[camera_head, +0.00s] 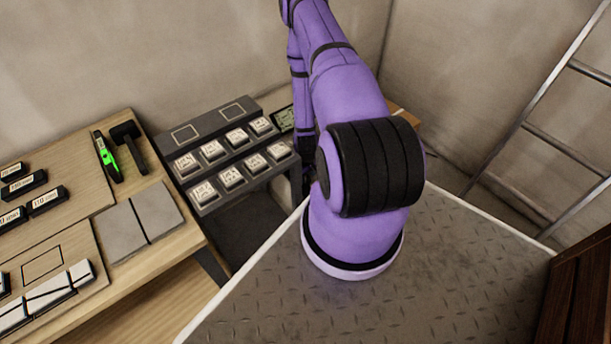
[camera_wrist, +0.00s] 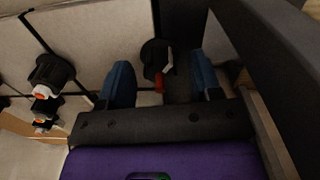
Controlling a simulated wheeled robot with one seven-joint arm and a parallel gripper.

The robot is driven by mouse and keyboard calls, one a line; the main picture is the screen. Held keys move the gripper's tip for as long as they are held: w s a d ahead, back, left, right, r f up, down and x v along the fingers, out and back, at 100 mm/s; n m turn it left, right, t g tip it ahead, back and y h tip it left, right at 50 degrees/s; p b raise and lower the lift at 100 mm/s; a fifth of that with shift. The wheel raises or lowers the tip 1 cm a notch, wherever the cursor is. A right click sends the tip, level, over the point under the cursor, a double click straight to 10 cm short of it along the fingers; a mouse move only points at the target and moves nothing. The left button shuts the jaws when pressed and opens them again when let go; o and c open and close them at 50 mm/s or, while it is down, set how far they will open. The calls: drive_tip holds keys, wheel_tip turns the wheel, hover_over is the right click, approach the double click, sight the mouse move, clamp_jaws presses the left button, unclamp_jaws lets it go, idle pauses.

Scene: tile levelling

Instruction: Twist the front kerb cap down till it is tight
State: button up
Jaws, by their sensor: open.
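In the wrist view my gripper (camera_wrist: 160,62) has its two blue fingers spread apart. A round black cap (camera_wrist: 153,50) lies between the fingertips, with a small grey piece on its right and a red part below it. There is a gap between it and each finger. A second black cap (camera_wrist: 50,72) stands to the left, outside the fingers, with small white and orange pieces beside it. I cannot tell for sure which one is the front kerb cap. In the head view my arm hides the gripper, and neither cap can be made out.
Pale tiles (camera_wrist: 95,32) with dark joints lie under the gripper. A dark bar crosses the upper right of the wrist view. In the head view, a wooden bench (camera_head: 75,213) holds grey tiles (camera_head: 152,210), a black mallet (camera_head: 128,146) and a green-and-black tool (camera_head: 107,158). A ladder (camera_head: 535,135) leans at right.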

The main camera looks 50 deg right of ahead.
drive_tip(key=shift+f, duration=0.1)
drive_tip(key=c, duration=0.9)
drive_tip(key=shift+m, duration=1.6)
drive_tip(key=shift+c, duration=0.2)
drive_tip(key=o, duration=0.9)
drive_tip(key=shift+o, duration=0.2)
wheel_tip(320, 180, up, 11)
drive_tip(key=shift+f, duration=0.1)
drive_tip(key=shift+s, duration=0.1)
